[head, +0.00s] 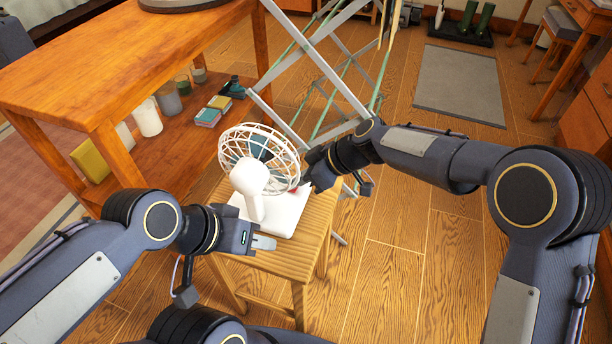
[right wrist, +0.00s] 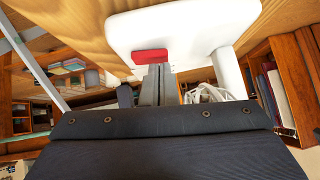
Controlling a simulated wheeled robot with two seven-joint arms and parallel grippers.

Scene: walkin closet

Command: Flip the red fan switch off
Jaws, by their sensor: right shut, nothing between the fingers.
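A white desk fan (head: 255,178) with a round wire cage stands on a small wooden stool (head: 318,215). Its white base (head: 289,214) also shows in the right wrist view (right wrist: 190,30). The red switch (right wrist: 150,56) sits on the base; in the head view only a speck of red shows beside my right gripper (head: 308,187). In the right wrist view my right gripper (right wrist: 155,70) is shut and empty, its tips right at the red switch's edge; I cannot tell whether they touch. My left gripper (head: 263,243) is near the stool's front edge, holding nothing visible; its finger gap is unclear.
A wooden shelf table (head: 130,60) with candles and small boxes stands at the left. A folding drying rack (head: 315,55) stands behind the fan. Wooden floor (head: 385,285) is free to the right of the stool, with a grey mat (head: 460,82) farther back.

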